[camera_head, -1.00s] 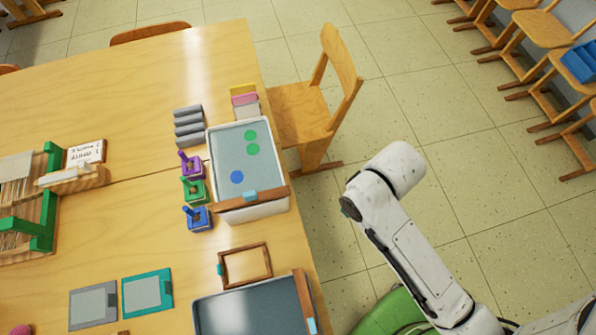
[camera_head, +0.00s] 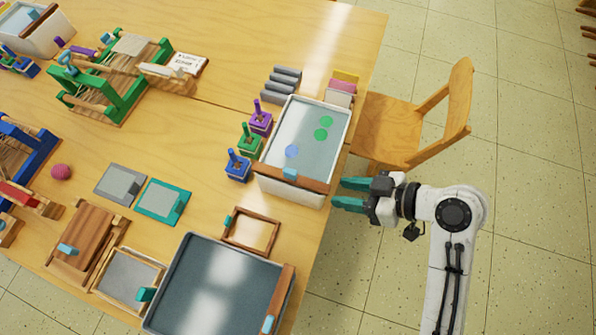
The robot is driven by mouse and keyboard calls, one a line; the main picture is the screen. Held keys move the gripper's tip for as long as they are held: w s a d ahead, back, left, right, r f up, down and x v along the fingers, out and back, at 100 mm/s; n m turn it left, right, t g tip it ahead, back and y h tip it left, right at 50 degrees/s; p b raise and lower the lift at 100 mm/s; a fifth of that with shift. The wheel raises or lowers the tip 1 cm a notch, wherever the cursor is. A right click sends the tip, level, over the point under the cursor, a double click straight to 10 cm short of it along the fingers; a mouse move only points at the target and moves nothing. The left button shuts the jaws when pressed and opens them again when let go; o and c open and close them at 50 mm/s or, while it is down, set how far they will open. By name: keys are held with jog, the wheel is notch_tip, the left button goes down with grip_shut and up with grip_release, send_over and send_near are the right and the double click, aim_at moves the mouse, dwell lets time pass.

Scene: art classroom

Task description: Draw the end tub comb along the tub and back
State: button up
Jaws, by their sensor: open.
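A white tub (camera_head: 285,191) of pale water with two green spots and one blue spot stands at the table's right edge. A brown wooden comb bar (camera_head: 312,183) with a light-blue tab (camera_head: 290,173) lies across its near end. My gripper (camera_head: 341,194) is open and empty, with teal fingers pointing left. In the picture it is just right of the comb's right end, apart from it, beyond the table edge. A dark grey tray (camera_head: 178,270) nearer me has a similar bar (camera_head: 281,298) along its right side.
Blue (camera_head: 238,168), green (camera_head: 250,141) and purple (camera_head: 261,120) pots with upright tools stand left of the tub. A wooden chair (camera_head: 405,120) stands right of it. A small wooden frame (camera_head: 252,231) lies between tub and tray. Open floor lies to the right.

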aim_at(290, 171)
jog(key=w+a, duration=0.1)
jog(key=a, duration=0.3)
jog(key=w+a+f+n+y+p, duration=0.1)
jog(key=w+a, duration=0.1)
jog(key=a, duration=0.2)
jog(key=w+a+n+y, duration=0.1)
jog(key=w+a, duration=0.1)
jog(key=a, duration=0.2)
jog(key=shift+w+f, duration=0.1)
jog(key=shift+f, duration=0.1)
jog(key=shift+c, duration=0.4)
grip_shut()
